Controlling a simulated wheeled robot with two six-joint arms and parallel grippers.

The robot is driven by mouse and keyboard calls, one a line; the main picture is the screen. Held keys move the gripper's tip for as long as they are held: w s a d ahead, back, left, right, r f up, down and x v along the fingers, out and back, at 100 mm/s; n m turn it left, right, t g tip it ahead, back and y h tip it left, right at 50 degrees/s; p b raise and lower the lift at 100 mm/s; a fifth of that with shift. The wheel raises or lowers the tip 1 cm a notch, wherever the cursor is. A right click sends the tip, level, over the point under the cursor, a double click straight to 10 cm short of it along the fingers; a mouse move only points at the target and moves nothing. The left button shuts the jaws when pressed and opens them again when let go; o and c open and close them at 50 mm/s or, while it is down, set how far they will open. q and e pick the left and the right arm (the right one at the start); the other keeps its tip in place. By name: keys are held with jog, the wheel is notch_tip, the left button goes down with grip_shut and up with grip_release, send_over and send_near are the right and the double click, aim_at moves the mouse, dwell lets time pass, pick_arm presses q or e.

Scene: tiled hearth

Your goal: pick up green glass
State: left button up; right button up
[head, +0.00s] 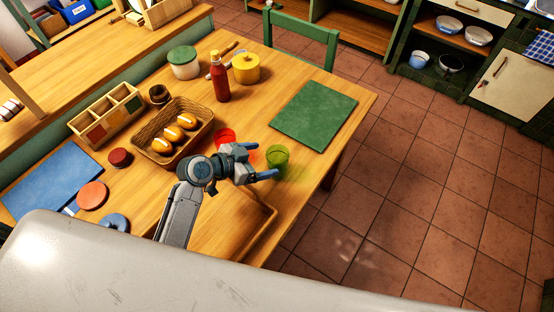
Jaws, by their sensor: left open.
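The green glass (278,157) stands on the wooden table near its right edge, in the head view. My left gripper (268,161) is open, with its blue-tipped fingers close beside the green glass on its left. One finger reaches toward the near side of the glass. I cannot tell whether the fingers touch it or whether the glass is between them. A red glass (225,136) stands just behind the gripper, partly hidden by it. My right gripper is not in view.
A green board (314,115) lies behind the glass. A basket of rolls (173,151), a red bottle (220,80) and a yellow pot (246,68) stand farther left and back. A green chair (300,38) is at the far edge. Tiled floor lies right.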

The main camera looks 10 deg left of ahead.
aim_at(286, 153)
pick_arm(q)
jog(key=p+x, duration=0.1)
jog(key=x, duration=0.2)
jog(key=p+x, duration=0.2)
jog(key=x, duration=0.1)
jog(key=shift+w, duration=0.4)
jog(key=shift+w+d+f, duration=0.15)
jog(key=c, duration=1.5)
jog(key=shift+c, duration=0.2)
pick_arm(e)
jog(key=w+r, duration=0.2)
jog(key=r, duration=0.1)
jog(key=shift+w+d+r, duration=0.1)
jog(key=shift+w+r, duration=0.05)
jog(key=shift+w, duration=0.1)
